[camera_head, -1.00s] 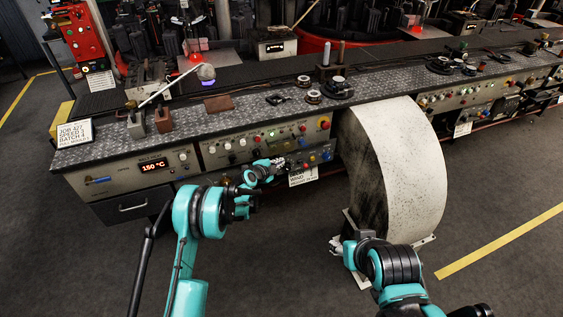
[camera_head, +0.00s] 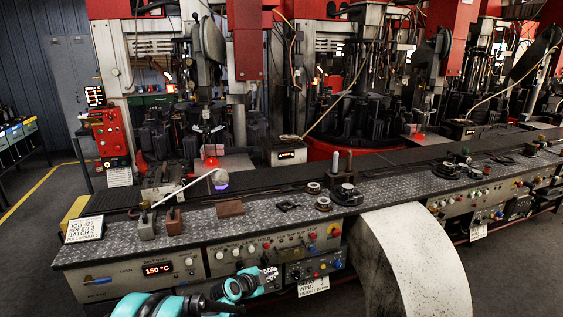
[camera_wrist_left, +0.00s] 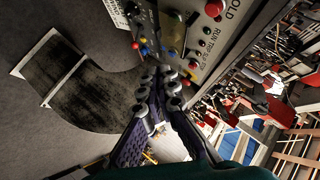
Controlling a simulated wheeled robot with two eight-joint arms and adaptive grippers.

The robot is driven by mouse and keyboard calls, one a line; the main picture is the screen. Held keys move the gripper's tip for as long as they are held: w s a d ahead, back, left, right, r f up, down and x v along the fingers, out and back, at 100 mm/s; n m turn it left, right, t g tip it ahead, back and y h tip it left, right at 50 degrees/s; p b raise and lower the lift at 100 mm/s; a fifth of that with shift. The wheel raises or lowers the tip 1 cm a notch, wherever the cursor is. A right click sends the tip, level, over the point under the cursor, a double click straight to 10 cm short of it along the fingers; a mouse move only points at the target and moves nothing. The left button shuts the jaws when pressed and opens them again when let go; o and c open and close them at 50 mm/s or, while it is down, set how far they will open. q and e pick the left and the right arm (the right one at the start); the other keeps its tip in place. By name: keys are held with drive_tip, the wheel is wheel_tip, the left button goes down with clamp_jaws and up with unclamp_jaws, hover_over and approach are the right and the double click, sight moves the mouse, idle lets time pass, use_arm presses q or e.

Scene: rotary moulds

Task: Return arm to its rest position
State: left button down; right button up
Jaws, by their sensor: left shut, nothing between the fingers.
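My left gripper (camera_head: 270,274) shows at the bottom of the head view, at the end of my teal and black arm. It is in front of the console's control panel (camera_head: 267,249), near its lower row of knobs. In the left wrist view the gripper's fingers (camera_wrist_left: 158,84) are together with nothing between them. Coloured knobs and a red button (camera_wrist_left: 213,8) lie beyond the fingertips there. I cannot tell whether the fingertips touch the panel. My right gripper is not in view.
A curved, pale chute (camera_head: 425,260) drops from the console front to the right of my left gripper. The console top (camera_head: 255,222) carries a rod with a round head (camera_head: 220,180), a brown block (camera_head: 230,208) and dark round parts. A lit display (camera_head: 158,269) reads 150 °C.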

use_arm(q)
drive_tip(key=s+a+r+n+g+y, duration=0.1)
drive_tip(key=s+a+r+n+y, duration=0.2)
drive_tip(key=s+r, duration=0.45)
drive_tip(key=s+a+r+n+g, duration=0.1)
drive_tip(key=s+a+r+n, duration=0.35)
drive_tip(key=s, duration=0.65)
drive_tip(key=s+a+n+y, duration=0.1)
drive_tip(key=s+a+n, duration=0.1)
drive_tip(key=s, duration=0.4)
drive_tip(key=s+a+f+n+y, duration=0.1)
drive_tip(key=s+a+n, duration=0.1)
drive_tip(key=s+n, duration=0.2)
drive_tip(key=s+a+f+n+g+y, duration=0.1)
drive_tip(key=s+a+n, duration=0.1)
drive_tip(key=s, duration=0.8)
drive_tip(key=shift+a+n, duration=0.3)
drive_tip(key=shift+n, duration=0.45)
drive_tip(key=shift+s, duration=0.1)
